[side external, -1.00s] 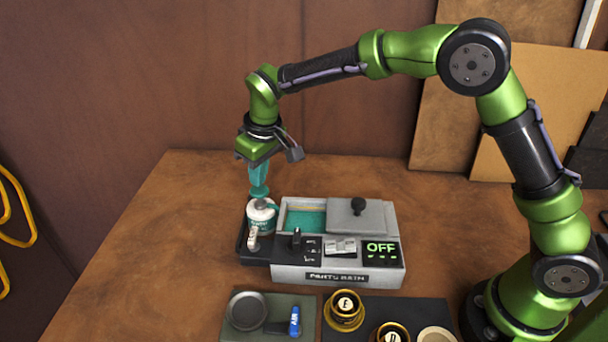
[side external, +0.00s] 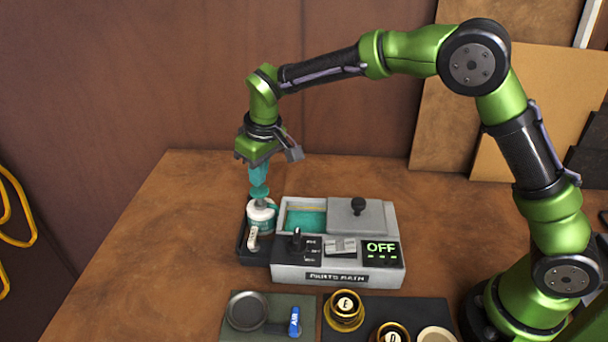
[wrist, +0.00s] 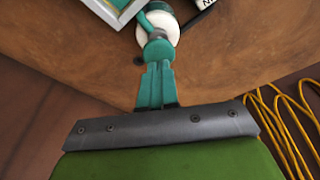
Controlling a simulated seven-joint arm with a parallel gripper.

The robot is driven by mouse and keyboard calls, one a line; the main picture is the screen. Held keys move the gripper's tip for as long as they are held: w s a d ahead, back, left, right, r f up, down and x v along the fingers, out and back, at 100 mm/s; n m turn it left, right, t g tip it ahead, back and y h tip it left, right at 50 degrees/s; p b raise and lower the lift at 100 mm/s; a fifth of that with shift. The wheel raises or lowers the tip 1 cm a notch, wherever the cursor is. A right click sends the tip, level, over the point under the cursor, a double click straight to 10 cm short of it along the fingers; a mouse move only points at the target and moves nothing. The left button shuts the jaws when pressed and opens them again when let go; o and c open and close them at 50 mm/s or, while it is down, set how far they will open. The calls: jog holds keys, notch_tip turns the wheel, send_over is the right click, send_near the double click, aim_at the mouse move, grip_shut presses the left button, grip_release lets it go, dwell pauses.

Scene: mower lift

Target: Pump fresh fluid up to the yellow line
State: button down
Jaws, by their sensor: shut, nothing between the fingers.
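My gripper (side external: 258,182) is shut and empty, with its teal fingers pointing down at the teal pump head (side external: 260,193). In the wrist view the fingertips (wrist: 157,68) are right over the pump head (wrist: 157,48) and appear to touch it. The pump stands on a white and teal fluid container (side external: 262,217) at the left end of the parts bath (side external: 338,277). Teal fluid (side external: 303,220) shows in the open left part of the bath. A thin yellow line (side external: 307,208) runs along the back wall, just above the fluid.
A grey lid with a black knob (side external: 358,206) covers the bath's right part. Switches and a display (side external: 381,252) reading OFF are on its front. In front are a mat with a round dish (side external: 246,310), a blue handle (side external: 295,321) and brass cups (side external: 344,311).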

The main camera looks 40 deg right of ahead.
aim_at(260, 190)
jog(key=shift+f, duration=1.75)
jog(key=shift+r, duration=2.75)
